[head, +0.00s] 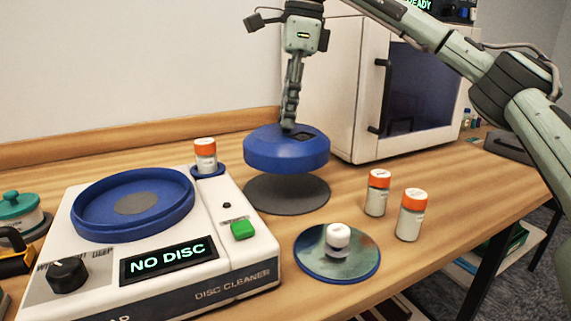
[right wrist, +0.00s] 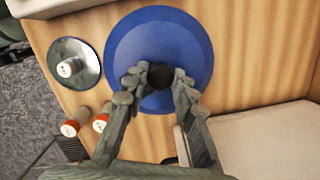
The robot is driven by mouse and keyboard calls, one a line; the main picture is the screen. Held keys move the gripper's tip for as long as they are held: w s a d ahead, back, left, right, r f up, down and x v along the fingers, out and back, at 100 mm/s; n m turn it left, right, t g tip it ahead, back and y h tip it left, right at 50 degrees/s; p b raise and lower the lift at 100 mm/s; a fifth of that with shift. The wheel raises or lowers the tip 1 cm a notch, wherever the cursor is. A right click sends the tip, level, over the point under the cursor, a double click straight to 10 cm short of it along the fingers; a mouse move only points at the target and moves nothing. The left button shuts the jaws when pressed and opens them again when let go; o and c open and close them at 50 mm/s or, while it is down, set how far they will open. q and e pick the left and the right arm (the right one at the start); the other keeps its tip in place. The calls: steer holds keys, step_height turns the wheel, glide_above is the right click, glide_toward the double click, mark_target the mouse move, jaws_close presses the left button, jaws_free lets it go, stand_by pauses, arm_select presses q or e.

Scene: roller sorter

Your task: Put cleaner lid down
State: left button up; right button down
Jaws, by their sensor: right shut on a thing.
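The blue cleaner lid (head: 287,152) hangs level above a dark grey round pad (head: 262,194) on the table, with a gap between them. My right gripper (head: 289,125) is above the lid and shut on its knob. In the right wrist view my right gripper (right wrist: 158,88) has its fingers on both sides of the black knob (right wrist: 160,76), and the lid (right wrist: 190,40) hides the pad. The disc cleaner (head: 200,290) stands at left with its blue bowl (head: 90,222) uncovered and empty; its display reads "NO DISC". My left gripper is out of view.
A shiny disc (head: 318,262) with a white piece on it lies in front of the pad. Two orange-capped bottles (head: 377,194) (head: 411,218) stand to the right. Another bottle (head: 205,157) stands on the cleaner's back corner. A white cabinet (head: 350,70) stands behind.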

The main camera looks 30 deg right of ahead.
mark_target(291, 132)
step_height(291, 132, down, 3)
steer(key=shift+f, duration=0.2)
step_height(291, 132, down, 4)
steer(key=shift+r, duration=0.15)
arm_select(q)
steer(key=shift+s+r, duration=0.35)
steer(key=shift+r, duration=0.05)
arm_select(e)
steer(key=c, duration=1.2)
jaws_free()
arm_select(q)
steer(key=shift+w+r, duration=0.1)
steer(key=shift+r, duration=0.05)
